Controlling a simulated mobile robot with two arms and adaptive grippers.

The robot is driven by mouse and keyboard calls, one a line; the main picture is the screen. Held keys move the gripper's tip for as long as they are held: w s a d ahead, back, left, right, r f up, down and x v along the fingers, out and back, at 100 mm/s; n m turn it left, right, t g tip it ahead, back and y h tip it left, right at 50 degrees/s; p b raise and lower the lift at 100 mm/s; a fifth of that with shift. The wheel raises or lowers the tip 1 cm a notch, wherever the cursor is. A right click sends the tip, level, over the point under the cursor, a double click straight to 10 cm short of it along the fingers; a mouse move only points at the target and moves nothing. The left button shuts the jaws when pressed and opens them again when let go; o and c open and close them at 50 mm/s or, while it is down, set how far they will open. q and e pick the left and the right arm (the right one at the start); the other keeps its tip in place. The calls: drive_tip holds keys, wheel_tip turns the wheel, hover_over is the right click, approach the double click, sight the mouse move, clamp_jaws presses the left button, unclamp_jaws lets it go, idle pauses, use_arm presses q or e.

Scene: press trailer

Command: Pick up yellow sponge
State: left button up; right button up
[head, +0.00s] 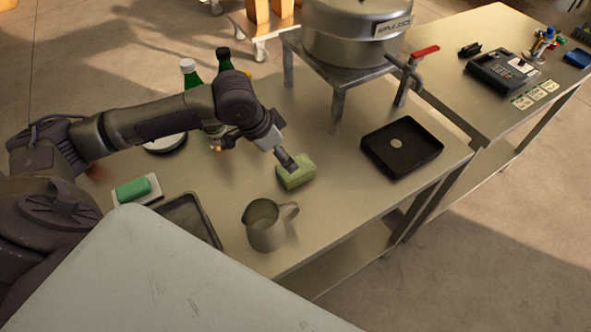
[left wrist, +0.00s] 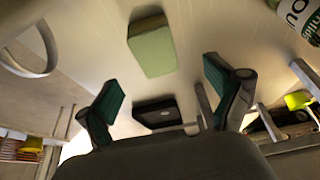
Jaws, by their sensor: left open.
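A pale yellow-green sponge block (head: 297,176) lies on the steel table, right of the middle, behind a metal pitcher. It also shows in the left wrist view (left wrist: 152,50), beyond my fingertips and not between them. My left gripper (head: 288,161) reaches in from the left, its tip close above the sponge and partly in front of it. In the left wrist view its two fingers (left wrist: 165,95) are spread wide with nothing between them. Whether it touches the sponge cannot be told. My right gripper is not in view.
The metal pitcher (head: 264,228) stands just in front of the sponge. A black tray (head: 425,163) lies to the right, a dark tray (head: 180,207) to the left. A green block (head: 134,189) lies further left. Bottles (head: 190,74) and a steel pot (head: 345,38) on a stand are behind.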

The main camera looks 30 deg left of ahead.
sight(308, 165)
use_arm(q)
drive_tip(key=x, duration=0.3)
drive_tip(key=shift+w+f, duration=0.15)
drive_tip(key=shift+f, duration=0.05)
drive_tip(key=x, duration=0.2)
drive_tip(key=d+p+x, duration=0.1)
drive_tip(key=x, duration=0.1)
drive_tip(key=shift+d+f+p, duration=0.1)
drive_tip(key=shift+f+p, duration=0.15)
drive_tip(key=shift+p, duration=0.05)
drive_tip(key=shift+f, duration=0.3)
drive_tip(key=c, duration=0.9)
drive_tip(key=shift+r, duration=0.1)
drive_tip(key=shift+r, duration=0.45)
drive_tip(key=r, duration=0.1)
drive_tip(key=d+r+b, duration=0.1)
drive_tip(key=r, duration=0.1)
drive_tip(key=shift+w+d+r, duration=0.2)
drive_tip(key=shift+r, duration=0.15)
drive_tip(key=shift+w+d+r+b, duration=0.35)
drive_tip(key=shift+d+r, duration=0.7)
drive_tip(key=shift+d, duration=0.65)
drive_tip(key=shift+w+d+r+b, duration=0.3)
drive_tip(key=shift+d+r, duration=0.75)
drive_tip(key=shift+d, duration=0.6)
drive_tip(key=shift+w+d+r+b, duration=0.35)
drive_tip(key=shift+d+r, duration=0.7)
drive_tip(key=shift+d, duration=0.65)
